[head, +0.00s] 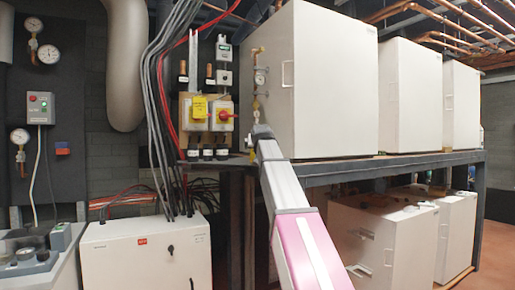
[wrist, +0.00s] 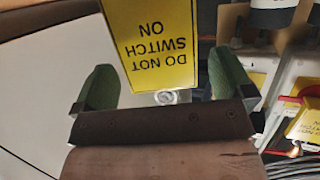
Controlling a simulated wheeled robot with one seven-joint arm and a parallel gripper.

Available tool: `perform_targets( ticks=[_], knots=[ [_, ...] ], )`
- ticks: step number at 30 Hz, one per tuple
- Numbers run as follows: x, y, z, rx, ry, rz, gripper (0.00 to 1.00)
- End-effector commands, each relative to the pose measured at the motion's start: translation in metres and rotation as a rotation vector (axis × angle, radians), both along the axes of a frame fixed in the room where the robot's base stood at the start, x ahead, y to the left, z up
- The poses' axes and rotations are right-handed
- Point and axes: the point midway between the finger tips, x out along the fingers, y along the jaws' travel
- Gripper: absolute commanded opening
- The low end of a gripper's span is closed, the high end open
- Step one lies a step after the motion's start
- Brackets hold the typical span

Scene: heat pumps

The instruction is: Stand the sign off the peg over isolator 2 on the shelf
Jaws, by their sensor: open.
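A yellow sign (wrist: 150,45) reading "DO NOT SWITCH ON" shows upside down in the wrist view, beyond and between my fingers. My gripper (wrist: 160,84) is open, its two green fingers apart on either side of the sign's near edge. I cannot tell whether they touch it or what the sign rests on. In the head view my gripper (head: 261,131) is small, at the shelf (head: 330,170) edge by the first white cabinet, and that sign is not visible. The right isolator (head: 224,116) has a red handle and no sign over it.
Another yellow sign (head: 199,107) hangs over the left isolator and shows in the wrist view (wrist: 304,126). A gauge with copper pipe (head: 260,78) is just above my gripper. White cabinets (head: 322,80) fill the shelf to the right. Cable glands (head: 208,154) stand left.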

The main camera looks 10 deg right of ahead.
Motion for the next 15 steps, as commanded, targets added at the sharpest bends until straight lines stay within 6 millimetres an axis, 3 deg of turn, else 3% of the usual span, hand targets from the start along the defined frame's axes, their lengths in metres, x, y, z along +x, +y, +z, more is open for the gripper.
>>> perform_targets(
  ticks=[9, 15],
  knots=[
    [-0.064, 0.005, 0.017, 0.0, -0.001, 0.0, 0.99],
    [-0.091, 0.007, 0.026, 0.0, 0.0, 0.0, 0.99]
  ],
)
